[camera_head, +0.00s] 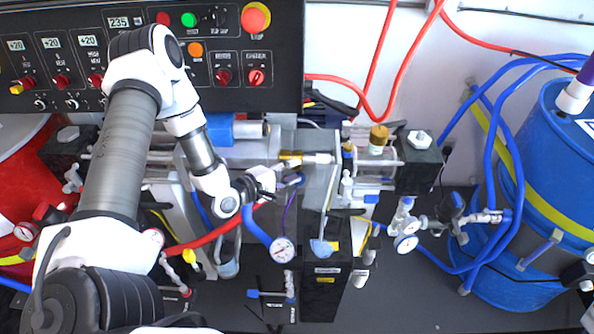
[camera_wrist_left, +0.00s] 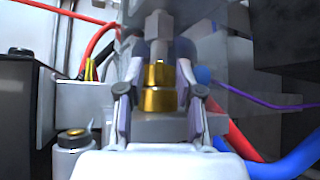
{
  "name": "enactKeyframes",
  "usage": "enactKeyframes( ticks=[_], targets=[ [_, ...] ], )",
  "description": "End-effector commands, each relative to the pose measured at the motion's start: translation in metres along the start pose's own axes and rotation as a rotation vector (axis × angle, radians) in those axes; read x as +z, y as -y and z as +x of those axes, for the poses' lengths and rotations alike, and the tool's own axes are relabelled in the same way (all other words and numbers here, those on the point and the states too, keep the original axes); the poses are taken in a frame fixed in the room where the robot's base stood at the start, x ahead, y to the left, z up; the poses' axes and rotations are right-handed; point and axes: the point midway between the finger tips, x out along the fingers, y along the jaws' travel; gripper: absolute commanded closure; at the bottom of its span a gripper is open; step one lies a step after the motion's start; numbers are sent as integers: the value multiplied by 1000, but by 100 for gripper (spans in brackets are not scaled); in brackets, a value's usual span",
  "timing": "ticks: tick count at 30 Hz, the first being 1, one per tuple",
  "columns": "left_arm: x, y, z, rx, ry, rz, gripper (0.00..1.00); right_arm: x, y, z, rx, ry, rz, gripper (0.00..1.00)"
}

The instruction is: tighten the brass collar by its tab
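The brass collar (camera_wrist_left: 158,90) is in the middle of the left wrist view, on a grey fitting that runs away from me. Its tab cannot be told apart clearly. In the head view a small brass part (camera_head: 290,156) shows just beyond my left gripper (camera_head: 291,181), at the end of a silver cylinder. In the left wrist view the two fingers of my left gripper (camera_wrist_left: 159,78) stand on either side of the collar. They look apart, with narrow gaps to the brass; contact is hard to judge. My right gripper is not in view.
A black control panel (camera_head: 215,75) stands behind my left arm. Blue (camera_head: 258,225) and red (camera_head: 215,242) hoses and a pressure gauge (camera_head: 282,250) are close to the gripper. A brass-capped part (camera_head: 378,138) stands to the right. A blue drum (camera_head: 545,190) is at the far right.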

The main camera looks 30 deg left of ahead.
Motion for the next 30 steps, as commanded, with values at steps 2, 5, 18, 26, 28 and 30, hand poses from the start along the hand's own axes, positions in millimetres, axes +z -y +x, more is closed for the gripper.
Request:
enactKeyframes(
  ticks=[2, 5, 18, 26, 28, 30],
  targets=[
    [1, 0, 12, -2, 2, 4, 65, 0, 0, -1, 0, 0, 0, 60],
    [1, 0, 20, -1, 2, 1, 65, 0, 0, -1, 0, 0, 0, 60],
    [0, 0, 21, 1, 0, -1, 100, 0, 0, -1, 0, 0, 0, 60],
    [0, 1, 22, 7, 0, 5, 100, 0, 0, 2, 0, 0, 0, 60],
    [0, 3, 22, 16, 0, 14, 100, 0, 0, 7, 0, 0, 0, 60],
    [-1, 6, 22, 28, 1, 26, 100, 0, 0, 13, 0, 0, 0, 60]
  ],
)
